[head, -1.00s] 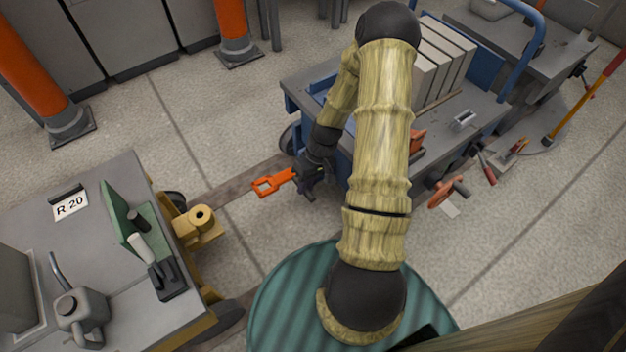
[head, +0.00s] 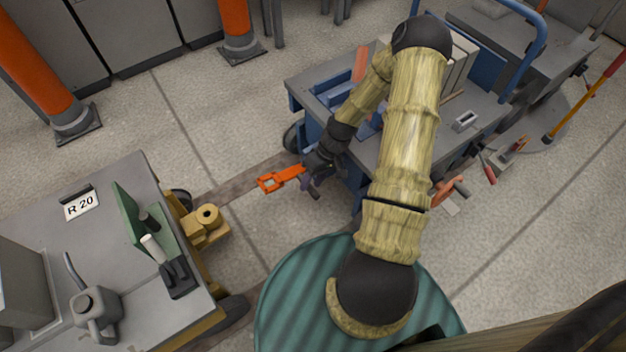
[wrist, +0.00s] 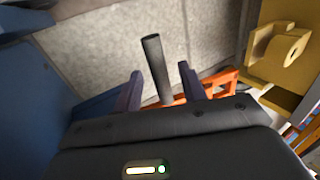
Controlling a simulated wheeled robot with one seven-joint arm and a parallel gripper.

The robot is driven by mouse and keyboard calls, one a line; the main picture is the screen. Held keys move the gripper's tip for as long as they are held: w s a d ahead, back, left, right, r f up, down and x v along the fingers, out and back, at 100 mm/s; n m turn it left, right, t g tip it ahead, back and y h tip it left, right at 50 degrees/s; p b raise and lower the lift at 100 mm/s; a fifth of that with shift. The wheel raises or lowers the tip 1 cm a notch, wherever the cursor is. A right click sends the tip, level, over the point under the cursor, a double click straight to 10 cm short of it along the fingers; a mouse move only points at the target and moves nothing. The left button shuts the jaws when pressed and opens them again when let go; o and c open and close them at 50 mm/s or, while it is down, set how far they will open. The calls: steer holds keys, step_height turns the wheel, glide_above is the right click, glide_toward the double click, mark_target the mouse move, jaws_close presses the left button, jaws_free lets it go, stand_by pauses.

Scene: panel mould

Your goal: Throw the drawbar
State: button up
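The orange drawbar (head: 283,178) sticks out from the blue cart (head: 296,100) toward the yellow hitch (head: 205,222) of the grey tug, with a clear gap between its looped end and the hitch. My gripper (head: 313,187) is at the cart end of the drawbar, partly hiding it. In the wrist view, a dark round handle (wrist: 155,65) stands between the two parted fingers of my gripper (wrist: 160,88). I see gaps on both sides of it. The orange drawbar (wrist: 220,82) shows behind the fingers, and the yellow hitch (wrist: 288,50) is at upper right.
The grey tug (head: 110,180) at left carries an R 20 plate, a green panel and a can. A green ribbed round top (head: 290,300) is below my arm. Tools lie at right near an orange-handled one (head: 447,190).

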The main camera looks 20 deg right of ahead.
steer(key=shift+r, duration=0.1)
steer(key=p+v, duration=0.8)
steer(key=v, duration=0.9)
steer(key=shift+r, duration=0.15)
steer(key=shift+w+a, duration=0.1)
steer(key=s+a+r+m+t+h+p, duration=0.1)
steer(key=s+a+r+h+p, duration=0.15)
steer(key=a+r, duration=0.45)
steer(key=s+a+r+t+h+p, duration=0.15)
steer(key=s+r, duration=0.25)
steer(key=r, duration=0.7)
steer(key=s+a+r+m+t+h+p, duration=0.1)
steer(key=s+a+r+p, duration=0.3)
steer(key=r, duration=0.5)
steer(key=w+p+v, duration=0.2)
steer(key=p+v, duration=1)
steer(key=w+a+r+p+v, duration=0.1)
steer(key=w+p+v, duration=0.2)
steer(key=p+v, duration=0.8)
steer(key=w+a+p+v, duration=0.1)
steer(key=w+p+v, duration=0.1)
steer(key=p+v, duration=1)
steer(key=shift+w+a+r+p, duration=0.2)
steer(key=shift+w+r+p, duration=0.15)
steer(key=shift+r+p, duration=0.3)
